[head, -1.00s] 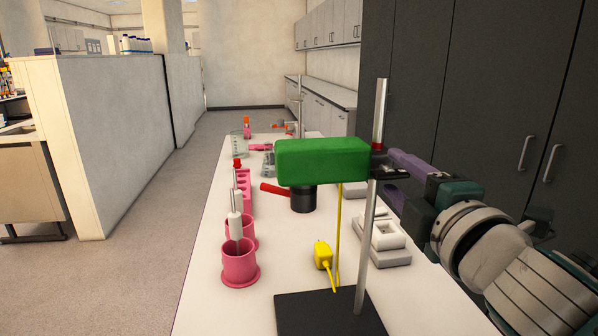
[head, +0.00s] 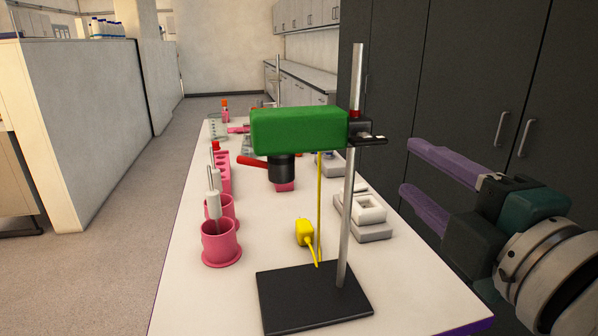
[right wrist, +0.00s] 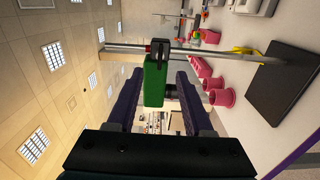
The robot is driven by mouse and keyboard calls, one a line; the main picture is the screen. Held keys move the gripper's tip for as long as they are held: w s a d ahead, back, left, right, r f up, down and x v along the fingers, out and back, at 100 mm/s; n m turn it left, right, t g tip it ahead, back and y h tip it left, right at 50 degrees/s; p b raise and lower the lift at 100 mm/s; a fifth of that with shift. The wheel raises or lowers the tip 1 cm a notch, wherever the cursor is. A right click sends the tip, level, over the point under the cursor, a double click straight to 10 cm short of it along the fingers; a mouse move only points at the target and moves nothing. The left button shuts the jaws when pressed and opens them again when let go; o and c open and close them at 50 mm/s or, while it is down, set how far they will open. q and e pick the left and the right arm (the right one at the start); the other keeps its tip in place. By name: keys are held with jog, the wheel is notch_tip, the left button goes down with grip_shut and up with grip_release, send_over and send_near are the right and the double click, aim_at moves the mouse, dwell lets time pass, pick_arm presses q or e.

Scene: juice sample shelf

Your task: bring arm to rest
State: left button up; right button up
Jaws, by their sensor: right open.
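My right gripper (head: 418,171) is at the right of the head view, with two purple fingers spread apart and nothing between them. It is beside the stand, to the right of its rod (head: 349,200), and apart from it. In the right wrist view its fingers (right wrist: 158,95) point towards the green stirrer head (right wrist: 154,82), which lies beyond them. In the head view this green block (head: 298,131) is clamped to the rod above a black base (head: 314,296). My left gripper is not in view.
A white table (head: 400,285) carries pink cups (head: 221,243), a pink rack (head: 223,172), a yellow plug (head: 304,232) and a white device (head: 366,213). Dark cabinets (head: 465,90) stand at the right. Open floor (head: 130,240) lies left of the table.

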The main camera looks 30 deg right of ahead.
dwell(0.5)
jog(key=s+f+m+g, duration=0.4)
jog(key=f+m+g, duration=0.25)
jog(key=m, duration=0.25)
jog(key=s+a+f+m+g+y, duration=0.4)
jog(key=s+a+f+g, duration=0.35)
jog(key=s, duration=0.35)
notch_tip(320, 180, up, 33)
jog(key=p, duration=3.4)
jog(key=shift+s+a+r, duration=0.2)
jog(key=shift+s+a, duration=0.05)
jog(key=shift+s, duration=0.1)
